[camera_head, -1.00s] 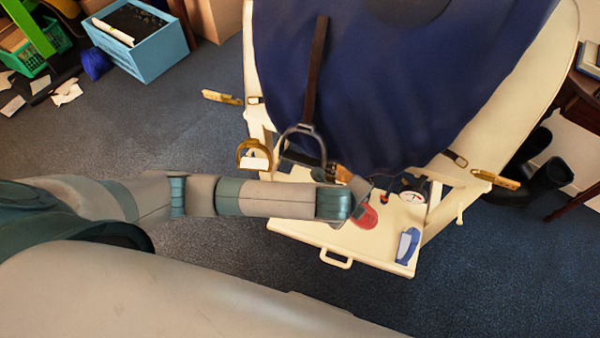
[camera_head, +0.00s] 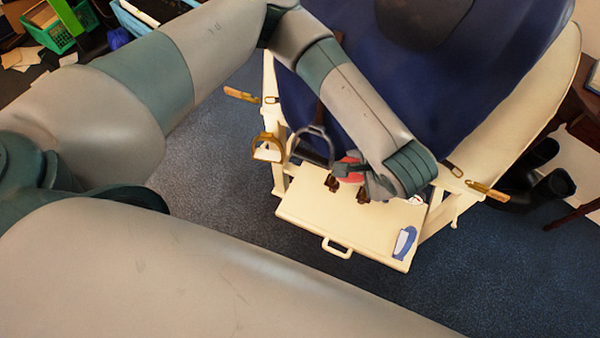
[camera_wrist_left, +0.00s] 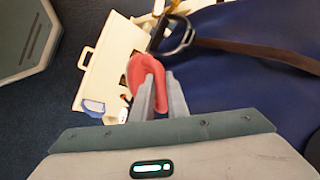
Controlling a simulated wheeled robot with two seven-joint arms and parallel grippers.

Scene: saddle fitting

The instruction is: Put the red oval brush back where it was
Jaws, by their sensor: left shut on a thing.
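The red oval brush (camera_head: 349,163) is between the fingers of my left gripper (camera_head: 356,176), over the back part of the cream tray (camera_head: 320,215). In the left wrist view the brush (camera_wrist_left: 146,72) stands between the two grey fingertips (camera_wrist_left: 154,92), and the gripper is shut on it. The fingers hide part of the brush. The brush looks held above the tray, but I cannot tell the exact gap. My right gripper is out of view.
The tray's front middle is clear.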

